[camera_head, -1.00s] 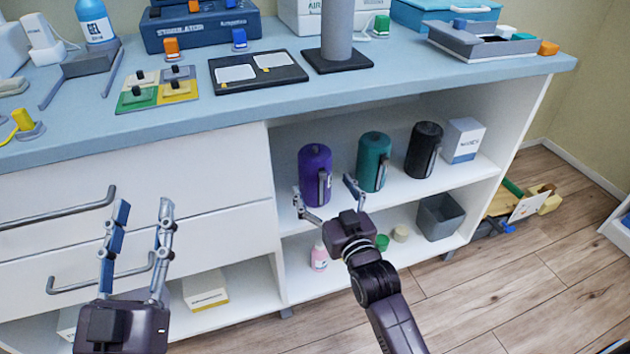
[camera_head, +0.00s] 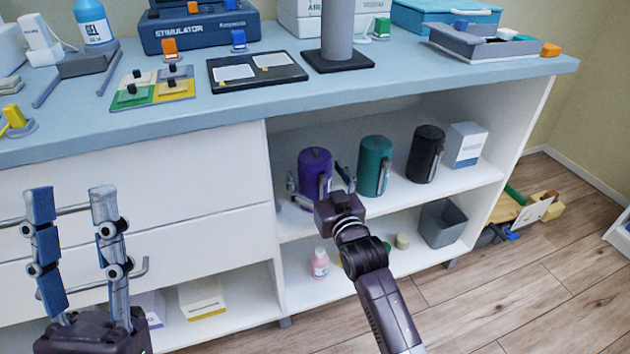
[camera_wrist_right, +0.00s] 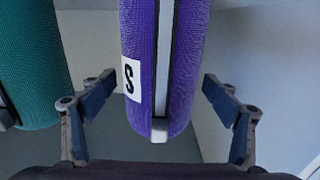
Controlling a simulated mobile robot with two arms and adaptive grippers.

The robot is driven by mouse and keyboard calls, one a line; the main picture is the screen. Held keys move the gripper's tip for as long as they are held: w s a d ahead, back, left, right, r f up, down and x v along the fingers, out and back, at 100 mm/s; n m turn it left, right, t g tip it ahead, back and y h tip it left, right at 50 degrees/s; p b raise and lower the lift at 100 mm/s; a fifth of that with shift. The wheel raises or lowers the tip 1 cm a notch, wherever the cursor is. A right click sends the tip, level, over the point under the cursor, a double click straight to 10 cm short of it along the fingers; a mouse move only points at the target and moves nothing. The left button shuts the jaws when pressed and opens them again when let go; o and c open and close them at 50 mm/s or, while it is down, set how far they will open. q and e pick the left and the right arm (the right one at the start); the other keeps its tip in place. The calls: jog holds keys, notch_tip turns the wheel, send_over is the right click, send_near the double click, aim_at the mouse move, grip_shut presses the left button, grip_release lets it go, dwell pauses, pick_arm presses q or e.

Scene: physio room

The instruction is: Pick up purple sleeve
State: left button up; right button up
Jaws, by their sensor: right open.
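The purple sleeve (camera_head: 314,170) is a rolled cylinder standing on the upper shelf of the cabinet. My right gripper (camera_head: 319,180) is open in front of it, with a finger on either side. In the right wrist view the purple sleeve (camera_wrist_right: 160,70) shows a pale strip and a white label marked S. It lies between the open fingers of the right gripper (camera_wrist_right: 160,100), with a visible gap at each side. My left gripper (camera_head: 70,195) is open and empty in front of the drawers at the left.
A teal sleeve (camera_head: 375,165) stands just right of the purple one, with a black sleeve (camera_head: 425,153) and a white box (camera_head: 466,145) beyond. The shelf board (camera_head: 450,187) has a front edge below them. A pink bottle (camera_head: 320,263) and grey bin (camera_head: 443,223) are underneath.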

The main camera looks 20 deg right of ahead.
jog(key=shift+w, duration=0.2)
jog(key=c, duration=1.5)
jog(key=shift+r, duration=0.1)
